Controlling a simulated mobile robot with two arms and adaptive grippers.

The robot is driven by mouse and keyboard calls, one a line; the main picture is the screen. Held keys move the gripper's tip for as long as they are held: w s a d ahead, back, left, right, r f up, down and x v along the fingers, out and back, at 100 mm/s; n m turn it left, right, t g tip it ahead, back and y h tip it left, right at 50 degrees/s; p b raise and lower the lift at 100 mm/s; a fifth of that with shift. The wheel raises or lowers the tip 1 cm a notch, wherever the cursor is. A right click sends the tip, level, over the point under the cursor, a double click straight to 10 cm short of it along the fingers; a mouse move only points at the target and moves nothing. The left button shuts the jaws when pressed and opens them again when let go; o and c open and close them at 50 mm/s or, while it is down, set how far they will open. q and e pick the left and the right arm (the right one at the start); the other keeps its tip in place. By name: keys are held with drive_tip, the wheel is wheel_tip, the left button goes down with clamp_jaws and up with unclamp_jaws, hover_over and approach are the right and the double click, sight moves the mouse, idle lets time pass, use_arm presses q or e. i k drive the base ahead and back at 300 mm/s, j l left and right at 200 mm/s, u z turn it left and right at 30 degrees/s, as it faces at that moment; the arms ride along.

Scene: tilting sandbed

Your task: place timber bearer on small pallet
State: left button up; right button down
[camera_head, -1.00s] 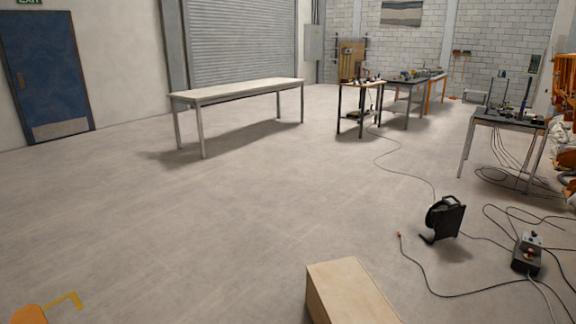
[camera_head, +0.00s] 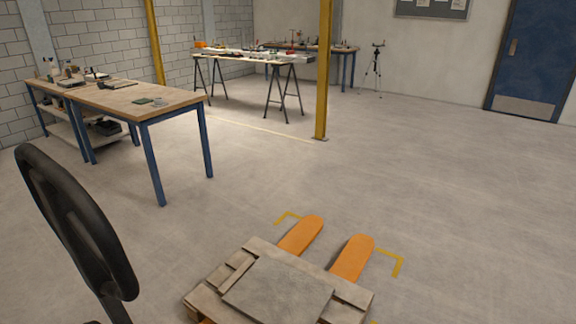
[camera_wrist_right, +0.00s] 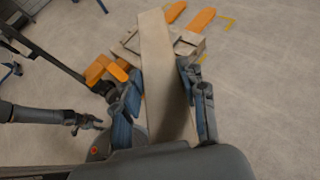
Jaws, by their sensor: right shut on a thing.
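My right gripper (camera_wrist_right: 166,92) is shut on the timber bearer (camera_wrist_right: 160,55), a long pale board, in the right wrist view. The bearer's far end overlaps the small pallet (camera_wrist_right: 190,42) in that view; I cannot tell whether they touch.
Orange forks (camera_head: 352,258) stick out beyond the pallet, with yellow corner marks (camera_head: 398,262) on the floor. A black loop handle (camera_head: 75,215) stands at the left. A wood-topped bench (camera_head: 140,100) is behind it. The floor to the right is clear.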

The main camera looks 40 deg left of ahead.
sight(304, 268)
drive_tip(key=i+l+u, duration=0.1)
drive_tip(key=i+u, duration=0.15)
drive_tip(key=u, duration=0.2)
drive_tip(key=i+l+u, duration=0.15)
drive_tip(key=u, duration=0.3)
drive_tip(key=i+l+u, duration=0.25)
drive_tip(key=u, duration=0.2)
drive_tip(key=i+l+u, duration=0.15)
drive_tip(key=l+u, duration=0.3)
drive_tip(key=i+l+u, duration=0.1)
drive_tip(key=l+u, duration=0.15)
drive_tip(key=u, duration=0.2)
drive_tip(key=i+l+u, duration=0.1)
drive_tip(key=l+u, duration=0.65)
drive_tip(key=l, duration=0.2)
drive_tip(key=l+u, duration=0.4)
drive_tip(key=i+l, duration=0.05)
drive_tip(key=l, duration=0.05)
